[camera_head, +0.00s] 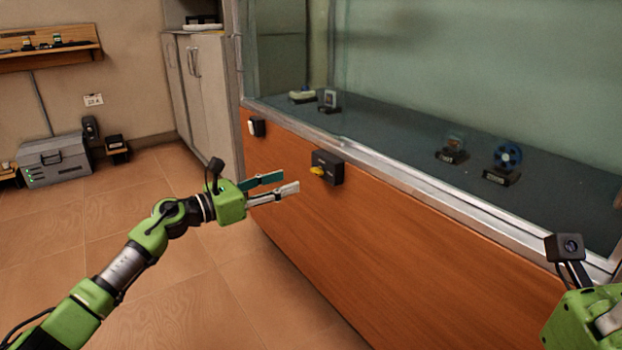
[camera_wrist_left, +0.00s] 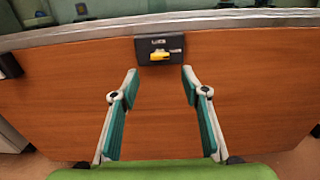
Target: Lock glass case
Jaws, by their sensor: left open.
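The glass case (camera_head: 420,60) stands on a wooden base (camera_head: 400,240) with a metal rail along its lower glass edge. A black lock box (camera_head: 328,166) with a yellow key or knob (camera_head: 317,171) is fixed to the front of the base. In the left wrist view the lock box (camera_wrist_left: 158,50) and the yellow piece (camera_wrist_left: 160,57) lie just beyond the fingertips. My left gripper (camera_head: 297,184) is open and empty, apart from the lock; its spread fingers (camera_wrist_left: 159,75) point at it. My right arm shows at the lower right; its fingers are out of frame.
Several small exhibits, including a blue wheel (camera_head: 507,156), stand inside the case.

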